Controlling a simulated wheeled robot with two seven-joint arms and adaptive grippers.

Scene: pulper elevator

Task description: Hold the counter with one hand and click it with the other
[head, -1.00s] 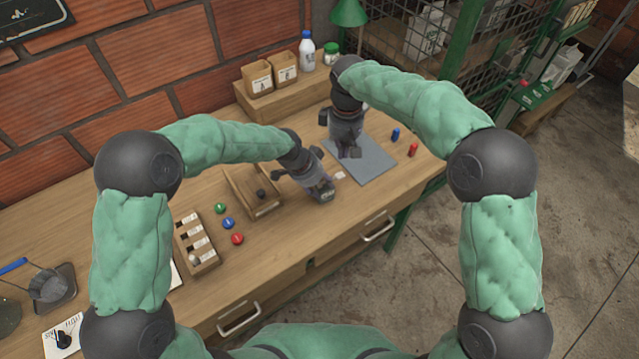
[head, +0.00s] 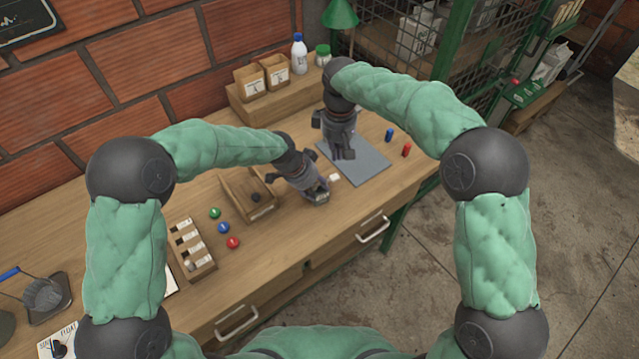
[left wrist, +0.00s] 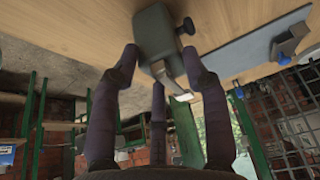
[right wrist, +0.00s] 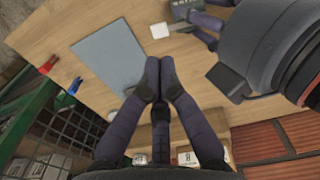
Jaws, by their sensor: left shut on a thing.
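The counter (left wrist: 160,38), a grey-green box with a dark side knob and a metal lever, sits between the fingers of my left gripper (left wrist: 159,55). In the head view the counter (head: 318,193) is at the end of my left gripper (head: 308,184), above the table's front part. Its far end is partly cut off in the right wrist view (right wrist: 186,8). My right gripper (right wrist: 160,75) has its fingertips together with nothing between them. In the head view my right gripper (head: 342,152) is over the grey mat, behind and right of the counter, apart from it.
The grey mat (head: 368,168) lies at the table's right, with a blue piece (head: 389,134) and a red piece (head: 406,150) beyond it. A wooden tray (head: 232,190) and coloured buttons (head: 223,228) are left.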

